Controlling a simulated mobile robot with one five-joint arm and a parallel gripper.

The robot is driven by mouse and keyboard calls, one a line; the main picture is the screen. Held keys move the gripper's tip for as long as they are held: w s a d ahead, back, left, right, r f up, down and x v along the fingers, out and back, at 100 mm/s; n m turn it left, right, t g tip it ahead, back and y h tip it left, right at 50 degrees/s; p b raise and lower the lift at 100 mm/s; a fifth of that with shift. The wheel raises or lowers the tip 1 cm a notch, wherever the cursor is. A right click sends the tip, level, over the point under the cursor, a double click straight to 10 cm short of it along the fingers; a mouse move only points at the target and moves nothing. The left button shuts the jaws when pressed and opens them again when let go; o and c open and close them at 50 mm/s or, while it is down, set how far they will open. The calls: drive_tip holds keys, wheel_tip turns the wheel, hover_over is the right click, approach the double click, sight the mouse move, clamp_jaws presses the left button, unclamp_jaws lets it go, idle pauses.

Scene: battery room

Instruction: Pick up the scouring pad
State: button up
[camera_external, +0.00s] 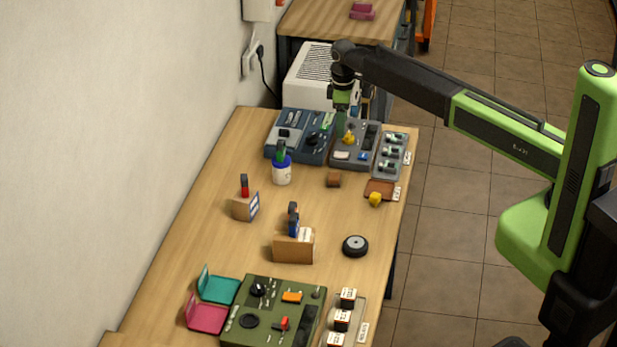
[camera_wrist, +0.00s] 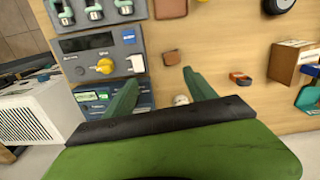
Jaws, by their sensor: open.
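A small brown block (camera_external: 333,179) lies on the wooden table just in front of the grey panel; it looks like the scouring pad, though its texture is too small to confirm. It also shows in the wrist view (camera_wrist: 171,58), just beyond the fingertips and between their lines. My gripper (camera_external: 341,125) hangs over the panels at the back of the table, behind the block. In the wrist view its green fingers (camera_wrist: 162,80) are spread apart with nothing held between them.
The grey panel with a yellow knob (camera_wrist: 105,66) lies close by the gripper. A white jar with a blue band (camera_external: 282,172) stands left of the block. A reddish-brown flat tray (camera_external: 378,187) and yellow cube (camera_external: 375,199) are to its right. A black wheel (camera_external: 355,246) lies nearer.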

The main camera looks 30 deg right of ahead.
sight(334, 176)
drive_tip(key=a+f+b, duration=0.1)
drive_tip(key=f+b, duration=0.4)
drive_tip(key=b, duration=0.1)
drive_tip(key=s+a+f+b, duration=0.1)
drive_tip(key=f+b, duration=0.4)
drive_tip(key=f, duration=0.1)
drive_tip(key=a+f+b, duration=0.1)
drive_tip(key=f+b, duration=0.5)
drive_tip(key=shift+s+f+b, duration=0.1)
drive_tip(key=shift+s+b, duration=0.1)
drive_tip(key=shift+b, duration=0.15)
drive_tip(key=shift+r, duration=0.2)
clamp_jaws()
